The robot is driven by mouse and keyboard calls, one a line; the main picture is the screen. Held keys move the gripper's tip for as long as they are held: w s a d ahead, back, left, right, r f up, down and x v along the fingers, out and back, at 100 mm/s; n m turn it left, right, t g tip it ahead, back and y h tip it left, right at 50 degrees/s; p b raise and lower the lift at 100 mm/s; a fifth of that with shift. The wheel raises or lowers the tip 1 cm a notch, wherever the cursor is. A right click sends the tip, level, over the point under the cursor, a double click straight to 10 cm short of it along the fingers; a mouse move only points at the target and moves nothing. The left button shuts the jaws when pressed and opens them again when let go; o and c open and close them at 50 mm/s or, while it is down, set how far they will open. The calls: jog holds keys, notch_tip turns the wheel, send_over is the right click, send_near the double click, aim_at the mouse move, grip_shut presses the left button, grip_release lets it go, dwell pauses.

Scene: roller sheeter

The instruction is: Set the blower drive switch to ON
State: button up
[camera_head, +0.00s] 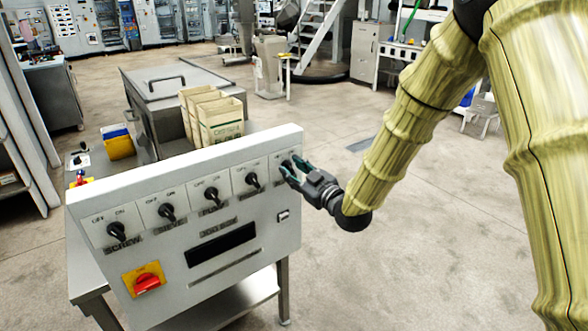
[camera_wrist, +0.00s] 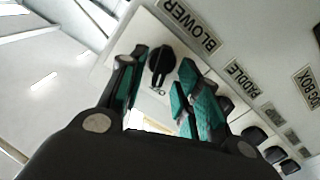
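The blower drive switch is a black rotary knob (camera_head: 285,165) at the right end of the row on the grey sloped control panel (camera_head: 262,232). In the wrist view the knob (camera_wrist: 162,60) sits beside the BLOWER label (camera_wrist: 190,24). Its pointer faces a small, partly hidden marking, so I cannot tell which setting it is on. My gripper (camera_head: 291,169) is at the panel's upper right. In the wrist view my gripper (camera_wrist: 163,75) is open, with teal-padded fingers on either side of the knob. I cannot tell whether they touch it.
Several similar knobs, such as the SCREW knob (camera_head: 117,231), line the panel to the left. A red rotary switch (camera_head: 147,283) on a yellow plate is lower left. Paper bags (camera_head: 218,122) stand behind the panel. The floor at right is largely clear.

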jog(key=shift+w+a, duration=0.15)
jog(key=shift+w, duration=0.05)
grip_shut()
jog(key=shift+m, duration=0.3)
jog(key=shift+w+d+m, duration=0.1)
jog(key=shift+d+m, duration=0.05)
jog(key=shift+m, duration=2)
jog(key=shift+w+d+m, duration=0.1)
jog(key=shift+m, duration=2.05)
